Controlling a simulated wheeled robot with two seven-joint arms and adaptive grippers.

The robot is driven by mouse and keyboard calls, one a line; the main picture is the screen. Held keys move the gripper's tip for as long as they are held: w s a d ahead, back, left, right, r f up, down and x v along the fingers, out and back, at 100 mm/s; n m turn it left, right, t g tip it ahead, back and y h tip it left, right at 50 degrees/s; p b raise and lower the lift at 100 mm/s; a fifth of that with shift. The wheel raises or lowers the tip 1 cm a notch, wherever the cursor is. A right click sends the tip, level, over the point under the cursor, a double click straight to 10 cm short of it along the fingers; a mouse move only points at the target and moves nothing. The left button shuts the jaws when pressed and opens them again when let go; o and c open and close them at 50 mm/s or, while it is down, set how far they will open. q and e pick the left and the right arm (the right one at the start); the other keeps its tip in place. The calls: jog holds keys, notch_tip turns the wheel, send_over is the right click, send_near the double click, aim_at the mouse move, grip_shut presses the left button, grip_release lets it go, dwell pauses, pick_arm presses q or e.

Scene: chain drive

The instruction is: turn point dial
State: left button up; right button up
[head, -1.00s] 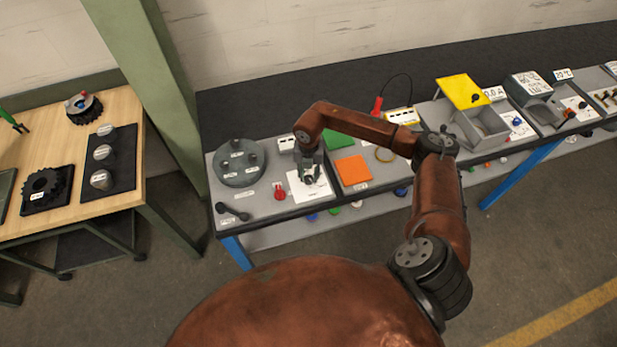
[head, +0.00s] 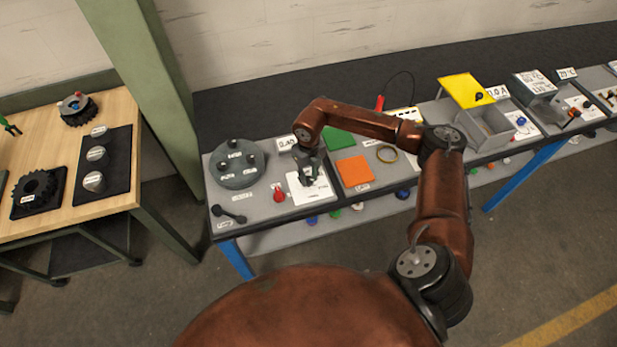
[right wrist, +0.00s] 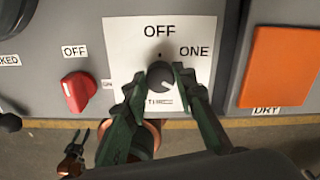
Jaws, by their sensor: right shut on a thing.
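The point dial is a small dark round knob (right wrist: 160,76) on a white plate (right wrist: 118,38), with the words OFF above it and ONE at its upper right. A third label below the knob is partly covered. My right gripper (right wrist: 160,84) is shut on the knob, one green finger on each side. In the head view my right gripper (head: 309,177) reaches down onto the same white plate (head: 313,193), and the knob is hidden there.
A red knob (right wrist: 78,91) with an OFF label is left of the plate, and an orange square (right wrist: 279,66) is right of it. A grey round disc (head: 237,164) and a black lever (head: 228,214) are further left. A yellow-lidded box (head: 484,128) stands further right.

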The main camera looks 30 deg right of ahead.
aim_at(308, 179)
dwell(0.4)
jog(key=o, duration=1.2)
jog(key=shift+c, duration=0.2)
notch_tip(308, 179, up, 12)
jog(key=shift+a, duration=0.1)
